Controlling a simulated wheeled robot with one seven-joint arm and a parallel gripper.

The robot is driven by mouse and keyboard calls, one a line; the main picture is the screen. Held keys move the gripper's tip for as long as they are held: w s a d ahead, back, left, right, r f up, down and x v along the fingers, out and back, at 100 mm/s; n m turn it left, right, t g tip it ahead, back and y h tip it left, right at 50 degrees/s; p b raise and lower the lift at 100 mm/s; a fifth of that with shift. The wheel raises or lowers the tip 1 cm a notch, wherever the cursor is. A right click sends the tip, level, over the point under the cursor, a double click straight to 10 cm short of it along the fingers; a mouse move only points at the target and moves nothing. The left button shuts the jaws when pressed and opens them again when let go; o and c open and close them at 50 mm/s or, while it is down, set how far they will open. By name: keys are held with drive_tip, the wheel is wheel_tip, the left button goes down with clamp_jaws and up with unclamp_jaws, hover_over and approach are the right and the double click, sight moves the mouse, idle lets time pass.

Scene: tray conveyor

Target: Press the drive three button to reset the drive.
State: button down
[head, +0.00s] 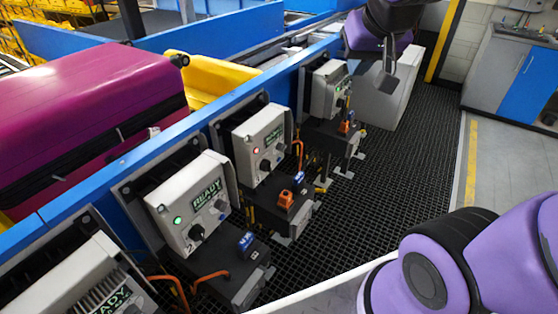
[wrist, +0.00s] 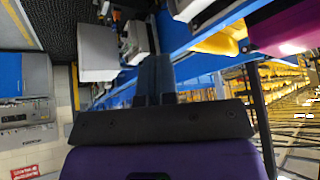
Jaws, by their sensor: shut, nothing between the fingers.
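Several grey drive boxes line the blue conveyor side in the head view. The box with a red light (head: 246,133) stands in the middle of the row. The box nearer me (head: 176,197) has a green light and reads READY. The far box (head: 322,92) also shows green, and another box (head: 68,286) is cut off at lower left. I cannot read drive numbers. My gripper (head: 388,88) is shut and empty, above and right of the far box, apart from it. Its closed fingers (wrist: 154,76) also show in the wrist view, pointing toward the conveyor side.
A magenta suitcase (head: 90,110) and a yellow item (head: 208,76) ride the conveyor. A pale cabinet (head: 388,100) stands past the far box. Dark grating (head: 390,180) covers clear floor right of the boxes. A blue-door counter (head: 528,82) is at the far right.

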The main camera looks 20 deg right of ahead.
sight(279, 160)
drive_tip(key=w+d+f+m+t, duration=0.1)
drive_tip(key=w+d+f+m, duration=0.2)
drive_tip(key=w+f, duration=0.85)
drive_tip(key=w+d+f+m+t, duration=0.2)
drive_tip(key=w+f+m, duration=0.1)
drive_tip(key=w+f, duration=0.85)
wheel_tip(279, 160, down, 27)
drive_tip(key=d+m+t+y, duration=0.1)
drive_tip(key=m+t+y, duration=0.1)
drive_tip(key=m, duration=0.5)
drive_tip(key=shift+w+f+t+y, duration=0.15)
drive_tip(key=shift+w+t+y, duration=0.25)
drive_tip(key=shift+t, duration=0.1)
drive_tip(key=w+a, duration=0.5)
drive_tip(key=w, duration=0.2)
drive_tip(key=shift+w, duration=0.1)
idle(0.7)
drive_tip(key=shift+w+a, duration=0.25)
